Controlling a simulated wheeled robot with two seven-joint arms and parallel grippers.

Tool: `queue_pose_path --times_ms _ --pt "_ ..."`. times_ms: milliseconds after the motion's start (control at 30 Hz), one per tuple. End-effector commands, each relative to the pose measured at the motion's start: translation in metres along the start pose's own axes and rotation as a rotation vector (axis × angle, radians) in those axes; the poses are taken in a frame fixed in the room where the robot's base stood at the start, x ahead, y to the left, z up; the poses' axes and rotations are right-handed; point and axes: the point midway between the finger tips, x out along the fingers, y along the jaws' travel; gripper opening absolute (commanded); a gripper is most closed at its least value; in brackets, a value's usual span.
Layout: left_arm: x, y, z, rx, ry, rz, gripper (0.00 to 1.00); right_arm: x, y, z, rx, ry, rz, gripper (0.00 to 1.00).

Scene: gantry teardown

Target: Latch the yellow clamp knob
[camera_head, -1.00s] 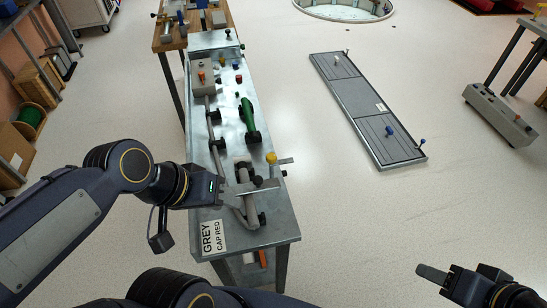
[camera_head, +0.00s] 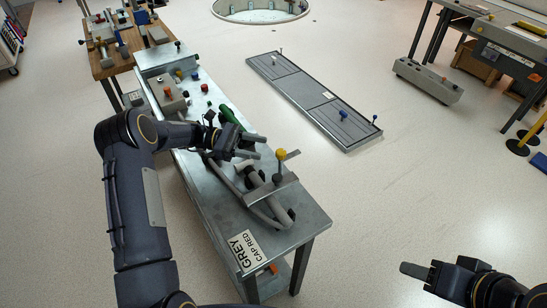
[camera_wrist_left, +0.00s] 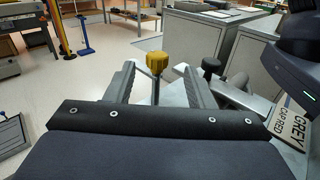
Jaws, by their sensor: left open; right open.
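The yellow clamp knob (camera_head: 281,154) tops a thin upright stem at the right edge of the metal bench, by a grey clamp bar (camera_head: 270,188) lying across a grey pipe. My left gripper (camera_head: 258,148) is open and empty, just left of the knob, with its fingers pointing toward it. In the left wrist view the yellow knob (camera_wrist_left: 157,61) shows between the two open fingers, apparently beyond their tips and untouched. A black knob (camera_wrist_left: 211,66) stands right of the fingers there. My right gripper (camera_head: 412,270) is open and empty over the floor at lower right.
The metal bench (camera_head: 222,205) carries a green-handled tool (camera_head: 230,117), pipes and a grey box (camera_head: 168,95). A "GREY CAP RED" label (camera_head: 244,250) is at its near end. A dark floor panel (camera_head: 315,100) lies to the right, with open floor between.

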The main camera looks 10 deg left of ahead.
Motion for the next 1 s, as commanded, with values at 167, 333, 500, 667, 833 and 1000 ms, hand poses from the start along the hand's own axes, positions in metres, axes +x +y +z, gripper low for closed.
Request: queue_pose_path --times_ms 167,333,500,667,833,1000 --pt "0.006 0.005 -0.011 -0.033 -0.039 0.007 0.49 -0.001 -0.001 -0.001 0.0 0.0 0.0 0.5" --pt "0.03 0.004 -0.008 -0.034 -0.039 0.004 0.49 -0.008 -0.004 -0.004 0.0 0.0 0.0 0.5" --pt "0.057 0.004 -0.007 -0.033 -0.038 0.005 0.49 -0.014 -0.006 -0.007 0.0 0.0 0.0 0.5" --pt "0.073 0.004 -0.008 -0.033 -0.037 0.006 0.49 -0.018 -0.008 -0.009 0.0 0.0 0.0 0.5" --pt "0.079 0.005 -0.009 -0.031 -0.036 0.008 0.49 -0.018 -0.008 -0.009 0.0 0.0 0.0 0.5" --pt "0.079 0.005 -0.009 -0.031 -0.035 0.008 0.49 -0.018 -0.008 -0.009 0.0 0.0 0.0 0.5"
